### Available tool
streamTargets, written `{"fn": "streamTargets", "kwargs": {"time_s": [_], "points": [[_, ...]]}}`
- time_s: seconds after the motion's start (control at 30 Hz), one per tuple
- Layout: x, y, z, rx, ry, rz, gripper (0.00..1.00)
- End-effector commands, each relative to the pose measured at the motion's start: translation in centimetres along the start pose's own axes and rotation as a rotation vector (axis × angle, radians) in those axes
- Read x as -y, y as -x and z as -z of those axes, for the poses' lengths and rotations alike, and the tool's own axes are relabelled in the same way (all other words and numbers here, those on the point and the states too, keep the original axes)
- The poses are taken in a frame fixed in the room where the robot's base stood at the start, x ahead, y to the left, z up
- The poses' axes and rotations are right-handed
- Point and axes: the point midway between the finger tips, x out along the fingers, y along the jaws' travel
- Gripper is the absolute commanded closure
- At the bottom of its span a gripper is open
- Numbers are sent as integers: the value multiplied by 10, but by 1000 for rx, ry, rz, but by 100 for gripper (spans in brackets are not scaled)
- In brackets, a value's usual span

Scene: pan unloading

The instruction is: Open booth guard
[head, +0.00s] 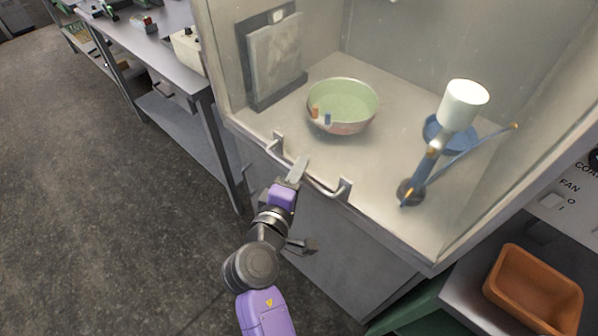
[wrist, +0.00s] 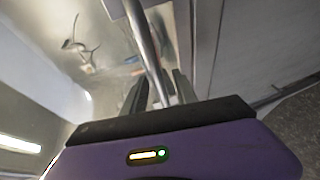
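The booth guard is the clear front pane (head: 400,110) of the metal booth. It appears lowered, with its bar handle (head: 322,188) along the lower front edge; the handle is held on two brackets. My gripper (head: 297,171) is at the handle's left part, in front of the booth. In the wrist view the handle bar (wrist: 148,52) runs down between the two dark fingers of my gripper (wrist: 160,90). The fingers stand apart on either side of the bar, and a gap shows on the right side. Contact with the bar is not clear.
Inside the booth are a green bowl (head: 343,98) with small pieces, a white-cupped tool (head: 463,104) and a grey panel (head: 275,62). A metal bench (head: 165,50) stands at left. An orange bin (head: 533,290) sits at lower right. The floor at left is clear.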

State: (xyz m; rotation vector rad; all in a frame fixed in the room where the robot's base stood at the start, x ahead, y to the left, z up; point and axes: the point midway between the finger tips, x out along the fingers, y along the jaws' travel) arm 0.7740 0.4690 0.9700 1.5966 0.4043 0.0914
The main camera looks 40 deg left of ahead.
Motion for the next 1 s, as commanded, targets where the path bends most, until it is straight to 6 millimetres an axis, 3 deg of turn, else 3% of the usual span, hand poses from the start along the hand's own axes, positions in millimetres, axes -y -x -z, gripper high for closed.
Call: {"fn": "streamTargets", "kwargs": {"time_s": [0.03, 0.2, 1.0], "points": [[0, 0, 0, 0, 0, 0, 72], [0, 0, 0, 0, 0, 0, 100], [1, 1, 0, 0, 0, 2, 100]]}}
